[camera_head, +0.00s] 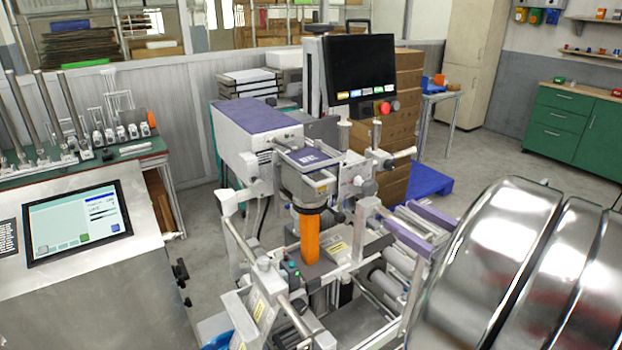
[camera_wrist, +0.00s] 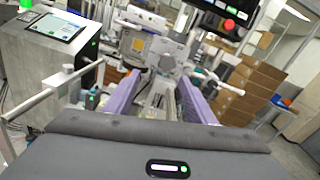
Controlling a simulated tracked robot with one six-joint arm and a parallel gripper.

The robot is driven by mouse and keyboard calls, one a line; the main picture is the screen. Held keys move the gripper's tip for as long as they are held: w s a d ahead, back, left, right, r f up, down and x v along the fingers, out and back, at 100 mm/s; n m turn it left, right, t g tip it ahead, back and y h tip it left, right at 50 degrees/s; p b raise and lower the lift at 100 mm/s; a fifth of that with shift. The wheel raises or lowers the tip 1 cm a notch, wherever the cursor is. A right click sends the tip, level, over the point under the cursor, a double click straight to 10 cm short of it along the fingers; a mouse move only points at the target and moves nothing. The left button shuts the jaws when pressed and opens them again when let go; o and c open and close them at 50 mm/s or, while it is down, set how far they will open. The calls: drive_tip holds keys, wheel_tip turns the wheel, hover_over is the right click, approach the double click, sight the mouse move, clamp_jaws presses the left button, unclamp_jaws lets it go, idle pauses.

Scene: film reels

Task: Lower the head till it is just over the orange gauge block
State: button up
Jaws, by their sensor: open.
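The orange gauge block (camera_head: 312,240) stands upright on a dark base plate in the machine's middle in the head view. The head (camera_head: 308,188), a grey and white unit with a purple-grey top and dark lower ring, is directly above it. The ring hides the block's top edge, so I cannot tell how wide any gap is. In the wrist view, the machine's head area (camera_wrist: 137,45) is small and the block cannot be made out. The dark grey body of my gripper (camera_wrist: 160,140) fills the bottom of the wrist view. It is open, with nothing seen held.
Large shiny metal rolls (camera_head: 490,270) fill the right foreground. A black monitor (camera_head: 358,68) stands above the machine, with a red button (camera_head: 382,107) below it. A touchscreen console (camera_head: 80,222) is at left. Rollers and purple rails (camera_head: 412,240) lie right of the block.

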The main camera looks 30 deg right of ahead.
sight(372, 190)
drive_tip(key=shift+s+d+r+m+h, duration=0.1)
drive_tip(key=shift+s+d+m+h, duration=0.25)
drive_tip(key=shift+d, duration=0.2)
drive_tip(key=shift+w+a, duration=0.15)
drive_tip(key=shift+w, duration=3.3)
drive_tip(key=shift+w+a, duration=0.1)
drive_tip(key=shift+w, duration=3.3)
drive_tip(key=shift+c, duration=0.4)
drive_tip(key=c, duration=1)
drive_tip(key=shift+o, duration=0.2)
